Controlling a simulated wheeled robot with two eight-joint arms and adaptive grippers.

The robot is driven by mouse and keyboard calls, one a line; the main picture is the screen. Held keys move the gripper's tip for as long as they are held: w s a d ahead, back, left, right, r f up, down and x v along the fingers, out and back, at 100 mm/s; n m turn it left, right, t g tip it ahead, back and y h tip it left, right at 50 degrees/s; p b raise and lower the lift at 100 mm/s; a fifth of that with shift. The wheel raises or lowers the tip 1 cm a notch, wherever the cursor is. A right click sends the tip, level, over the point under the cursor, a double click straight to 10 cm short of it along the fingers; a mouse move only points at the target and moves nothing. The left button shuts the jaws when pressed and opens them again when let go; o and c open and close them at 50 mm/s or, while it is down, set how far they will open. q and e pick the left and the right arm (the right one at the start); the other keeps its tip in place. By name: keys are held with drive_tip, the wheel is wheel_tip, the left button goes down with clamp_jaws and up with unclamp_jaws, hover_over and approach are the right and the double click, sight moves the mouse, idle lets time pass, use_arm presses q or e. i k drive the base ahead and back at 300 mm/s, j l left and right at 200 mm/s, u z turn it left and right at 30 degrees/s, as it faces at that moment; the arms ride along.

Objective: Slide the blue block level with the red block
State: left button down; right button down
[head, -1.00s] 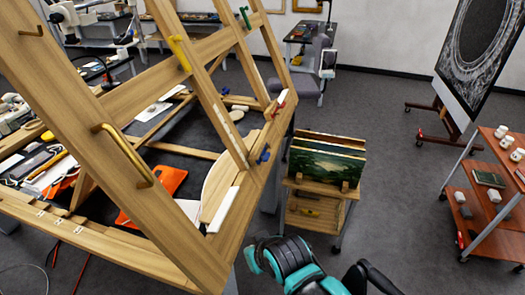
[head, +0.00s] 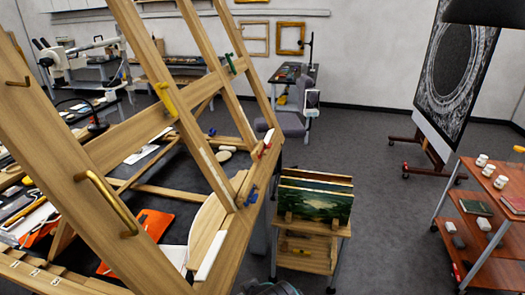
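The blue block (head: 251,196) sits on the right-hand upright of the slanted wooden frame (head: 228,262), low down near a joint. The red block (head: 265,151) is higher and farther along the same side of the frame, beside a white strip. The two blocks are clearly apart and not level. No gripper can be made out in the head view. Only a dark sliver of my arm (head: 268,289) shows at the bottom edge, well below the blue block.
The frame also carries a brass handle (head: 108,205), a yellow handle (head: 165,99) and a green handle (head: 231,64). A cart with paintings (head: 316,200) stands close at the right. A red shelf trolley (head: 478,215) is farther right. Grey floor lies between them.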

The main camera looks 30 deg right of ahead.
sight(247, 191)
drive_tip(key=k+l+u, duration=0.1)
drive_tip(key=l+u, duration=0.2)
drive_tip(key=l, duration=1.05)
drive_tip(key=i+l, duration=0.1)
drive_tip(key=l, duration=0.25)
drive_tip(key=z, duration=0.05)
